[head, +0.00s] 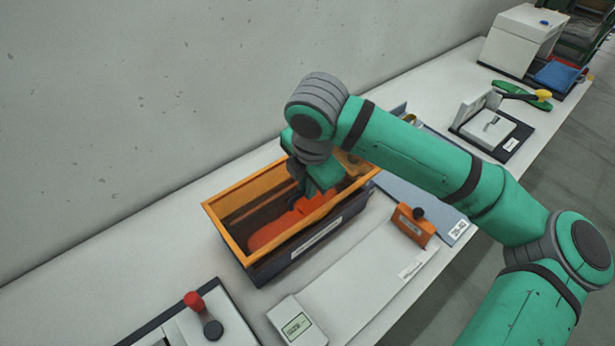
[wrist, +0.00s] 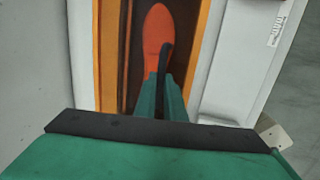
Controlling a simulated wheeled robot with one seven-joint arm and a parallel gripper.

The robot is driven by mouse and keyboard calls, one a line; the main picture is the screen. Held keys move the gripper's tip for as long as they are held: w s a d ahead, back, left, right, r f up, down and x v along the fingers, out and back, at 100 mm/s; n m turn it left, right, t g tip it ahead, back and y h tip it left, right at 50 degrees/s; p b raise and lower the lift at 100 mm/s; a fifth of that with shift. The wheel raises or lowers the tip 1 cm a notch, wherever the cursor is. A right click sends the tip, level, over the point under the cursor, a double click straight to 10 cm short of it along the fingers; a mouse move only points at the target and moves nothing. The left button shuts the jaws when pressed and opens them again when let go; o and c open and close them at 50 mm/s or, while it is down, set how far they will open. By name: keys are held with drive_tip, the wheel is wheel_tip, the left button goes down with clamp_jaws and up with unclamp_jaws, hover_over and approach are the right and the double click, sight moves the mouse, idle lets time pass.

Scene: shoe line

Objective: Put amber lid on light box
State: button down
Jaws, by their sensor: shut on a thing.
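My gripper (head: 298,192) reaches down into the bin. The bin's amber walls (wrist: 108,55) run along both sides. A white box (head: 513,42) with a blue knob stands at the back right.
An orange block with a black knob (head: 413,228) sits right of the bin on a pale sheet. A small display unit (head: 296,322) and a red-knobbed fixture (head: 195,303) are in front. A white clamp device (head: 488,125) stands farther right. The wall closes the left side.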

sight(309, 202)
drive_tip(key=shift+f, duration=3.95)
drive_tip(key=c, duration=1.8)
unclamp_jaws()
drive_tip(key=shift+o, duration=0.2)
drive_tip(key=shift+s+r, duration=0.1)
drive_tip(key=shift+r, duration=0.25)
drive_tip(key=v, duration=1)
